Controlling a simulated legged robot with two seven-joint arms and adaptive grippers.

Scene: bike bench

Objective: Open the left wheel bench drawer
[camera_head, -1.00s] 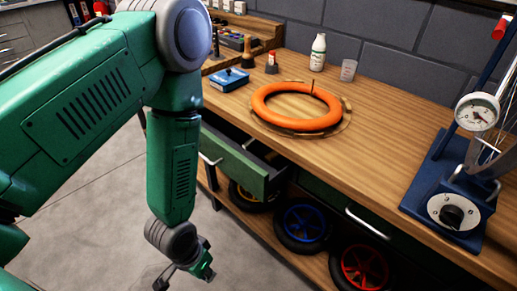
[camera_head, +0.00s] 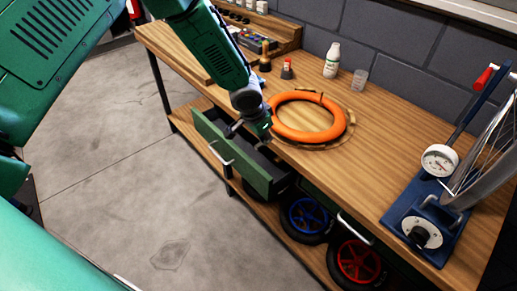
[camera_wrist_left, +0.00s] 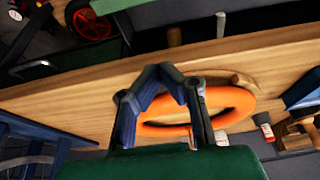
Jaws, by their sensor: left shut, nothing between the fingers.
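The left drawer (camera_head: 246,170) has a green front and a pale bar handle (camera_head: 219,153). It stands pulled out from under the wooden bench (camera_head: 395,150), with part of its dark inside showing. My left gripper (camera_head: 250,134) is shut and empty. In the head view it appears over the open drawer, near the bench's front edge, apart from the handle. Its fingers also show in the left wrist view (camera_wrist_left: 162,75), in front of the bench top and the orange tire (camera_wrist_left: 235,101). My right gripper is not in view.
The orange tire (camera_head: 334,127) lies on the bench top. A white bottle (camera_head: 332,61) and a clear cup (camera_head: 360,80) stand behind it. A blue stand with a gauge (camera_head: 439,160) is at the right. Wheels (camera_head: 305,216) sit on the lower shelf. The floor at left is clear.

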